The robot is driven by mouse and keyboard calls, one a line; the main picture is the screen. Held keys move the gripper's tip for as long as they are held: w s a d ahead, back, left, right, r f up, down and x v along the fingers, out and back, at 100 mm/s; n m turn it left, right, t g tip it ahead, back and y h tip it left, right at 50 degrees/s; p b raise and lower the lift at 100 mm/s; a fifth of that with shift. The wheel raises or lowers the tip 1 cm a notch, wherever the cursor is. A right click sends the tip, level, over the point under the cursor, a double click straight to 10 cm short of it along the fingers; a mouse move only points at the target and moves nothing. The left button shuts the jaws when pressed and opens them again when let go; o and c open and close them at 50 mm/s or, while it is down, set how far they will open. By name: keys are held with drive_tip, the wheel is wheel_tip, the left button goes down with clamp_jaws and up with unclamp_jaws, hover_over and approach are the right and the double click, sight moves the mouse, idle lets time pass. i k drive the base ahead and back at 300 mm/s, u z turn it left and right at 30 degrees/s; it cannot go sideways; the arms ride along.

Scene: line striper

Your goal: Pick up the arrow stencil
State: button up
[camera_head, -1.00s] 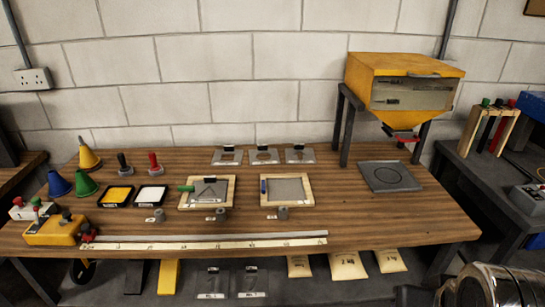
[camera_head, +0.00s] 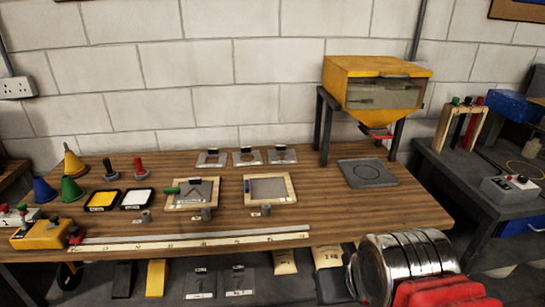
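Three small grey plates with black clips lie along the back of the wooden bench: a left plate (camera_head: 211,160), a middle plate (camera_head: 246,158) and a right plate (camera_head: 283,155). They have cut-outs, but these are too small to tell which is the arrow stencil. A wood-framed panel (camera_head: 171,203) with a dark peaked shape and a green handle lies mid-bench. My gripper is not clearly in view; a banded silver cylinder with red parts, likely mine, fills the lower right.
A yellow hopper (camera_head: 378,70) on black legs stands at the right rear over a dark square plate (camera_head: 368,173). Coloured cones, paint trays and a second framed panel (camera_head: 270,204) occupy the bench. A long ruler (camera_head: 190,243) runs along the front. A grey side bench stands right.

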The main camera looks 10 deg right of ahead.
sight(291, 158)
drive_tip(key=z, duration=0.05)
drive_tip(key=i, duration=1)
drive_tip(key=u, duration=0.05)
